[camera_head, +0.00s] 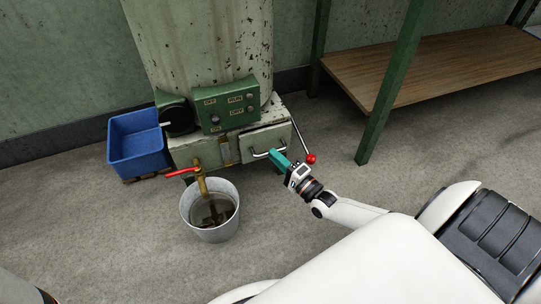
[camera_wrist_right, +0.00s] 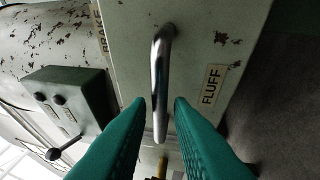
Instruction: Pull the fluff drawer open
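The fluff drawer (camera_head: 270,138) is a pale, worn front on the low right part of the machine, and it looks closed. Its bent metal handle (camera_head: 262,154) sticks out in front. The right wrist view shows the chrome handle (camera_wrist_right: 162,70) beside the FLUFF label (camera_wrist_right: 213,84). My right gripper (camera_head: 275,155) is at the handle with its teal fingers apart. In the wrist view, the handle's lower end lies between the fingertips (camera_wrist_right: 160,104), with gaps on both sides. I cannot tell exactly how deep it sits. My left gripper is out of view.
A red-knobbed lever (camera_head: 310,158) stands close right of the drawer. A red-handled brass tap (camera_head: 199,180) hangs over a metal bucket (camera_head: 210,233) at the front left. A blue crate (camera_head: 137,150) is farther left, and a green-legged wooden shelf (camera_head: 430,78) is right. Bare floor lies in front.

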